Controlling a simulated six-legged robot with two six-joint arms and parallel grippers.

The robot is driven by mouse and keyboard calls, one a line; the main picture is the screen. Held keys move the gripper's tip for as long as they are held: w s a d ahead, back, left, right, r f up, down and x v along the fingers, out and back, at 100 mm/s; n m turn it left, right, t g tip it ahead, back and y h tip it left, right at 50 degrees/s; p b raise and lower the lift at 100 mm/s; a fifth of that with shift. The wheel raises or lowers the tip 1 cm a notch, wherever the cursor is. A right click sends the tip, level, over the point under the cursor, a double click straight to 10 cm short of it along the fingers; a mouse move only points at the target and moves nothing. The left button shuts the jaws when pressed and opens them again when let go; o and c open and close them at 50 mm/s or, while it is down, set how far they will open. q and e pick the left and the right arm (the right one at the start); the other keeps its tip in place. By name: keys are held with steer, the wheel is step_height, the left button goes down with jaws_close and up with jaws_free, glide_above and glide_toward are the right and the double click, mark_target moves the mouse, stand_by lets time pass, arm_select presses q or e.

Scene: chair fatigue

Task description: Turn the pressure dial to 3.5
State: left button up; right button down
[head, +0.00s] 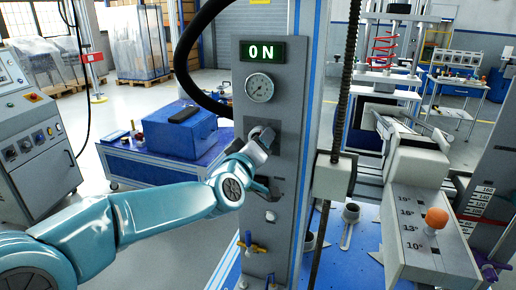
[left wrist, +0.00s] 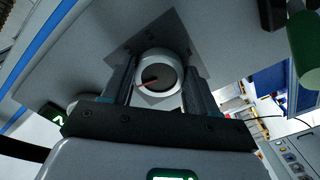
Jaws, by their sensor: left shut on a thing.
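The pressure dial (left wrist: 158,72) is a round pale knob with a dark face and a reddish pointer line, on a grey plate in the left wrist view. My left gripper (left wrist: 160,88) has a finger on each side of it and is shut on it. In the head view my left gripper (head: 263,163) is at the grey column, below the round white gauge (head: 259,87), and hides most of the dial. The gauge's reading is too small to tell. A green-lit display (head: 262,51) above it reads "ON". My right gripper is not in view.
A small yellow-handled valve (head: 253,246) is low on the column (head: 283,222). A black hose (head: 190,60) curves beside it. To the right stands a grey angle block (head: 425,225) with an orange knob (head: 436,218). A blue case (head: 180,132) sits on a table behind my arm.

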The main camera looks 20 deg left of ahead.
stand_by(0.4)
arm_select(q)
steer(key=o, duration=1.1)
steer(key=shift+c, duration=0.2)
steer(key=s, duration=1.6)
steer(key=shift+s+a, duration=0.2)
steer(key=shift+a, duration=0.05)
